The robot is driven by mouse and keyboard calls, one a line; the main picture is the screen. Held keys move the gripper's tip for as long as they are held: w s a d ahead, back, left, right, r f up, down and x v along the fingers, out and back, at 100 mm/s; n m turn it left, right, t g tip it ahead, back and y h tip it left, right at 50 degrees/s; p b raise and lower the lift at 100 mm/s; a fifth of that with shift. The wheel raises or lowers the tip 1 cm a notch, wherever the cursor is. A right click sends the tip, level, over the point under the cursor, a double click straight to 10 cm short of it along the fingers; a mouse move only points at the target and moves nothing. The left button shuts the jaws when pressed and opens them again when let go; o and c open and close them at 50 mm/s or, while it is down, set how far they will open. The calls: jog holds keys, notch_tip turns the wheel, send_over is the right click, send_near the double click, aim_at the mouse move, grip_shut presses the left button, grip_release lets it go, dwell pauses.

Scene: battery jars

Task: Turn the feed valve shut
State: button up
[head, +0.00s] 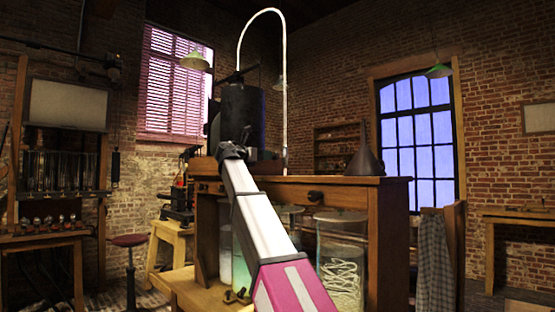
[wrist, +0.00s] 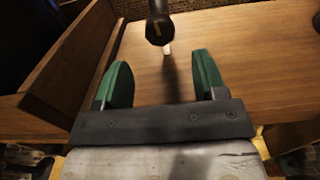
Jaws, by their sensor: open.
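My gripper (wrist: 160,66) shows in the wrist view with two green fingers spread apart and nothing between them. A dark, rounded handle-like part (wrist: 158,24) with a small yellowish mark and a short pale piece below it lies just beyond the fingertips, roughly centred and apart from them. I cannot tell for certain whether it is the feed valve. In the head view, my arm reaches up to the bench top, and its dark end hides the fingers.
The wooden bench (head: 345,182) carries a tall black cylinder (head: 243,108) and a dark funnel (head: 364,160). A glass jar (head: 341,255) with pale coils stands below. A raised wooden edge (wrist: 65,75) runs left of my gripper; the bare bench top lies to its right.

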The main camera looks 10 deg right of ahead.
aim_at(278, 157)
jog(key=x, duration=1)
jog(key=c, duration=0.9)
jog(key=shift+m, duration=0.8)
jog(key=o, duration=0.9)
jog(key=shift+a, duration=0.1)
